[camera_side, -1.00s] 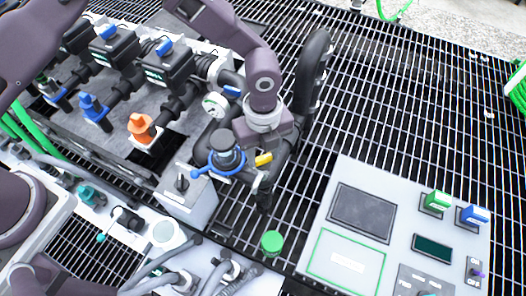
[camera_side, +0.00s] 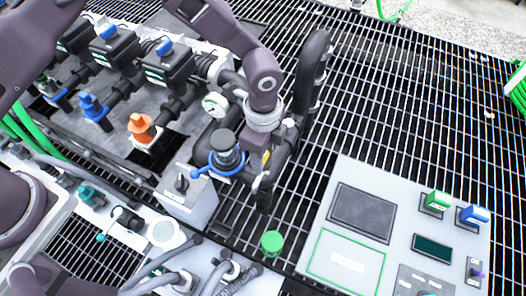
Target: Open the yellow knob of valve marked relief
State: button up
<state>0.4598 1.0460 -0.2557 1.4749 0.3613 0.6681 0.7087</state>
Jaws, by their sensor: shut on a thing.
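The fingertips are partly hidden among the pipes. A relief marking cannot be read at this size.
A blue-ringed valve (camera_side: 226,160) stands close to the left of my gripper, with a pressure gauge (camera_side: 215,105) behind it. A tall black pipe (camera_side: 312,75) rises at right. A green cap (camera_side: 272,243) and a control panel (camera_side: 385,235) are in front.

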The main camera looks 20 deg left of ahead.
dwell(0.4)
jog(key=o, duration=1.4)
notch_tip(320, 180, up, 7)
jog(key=shift+r, duration=0.1)
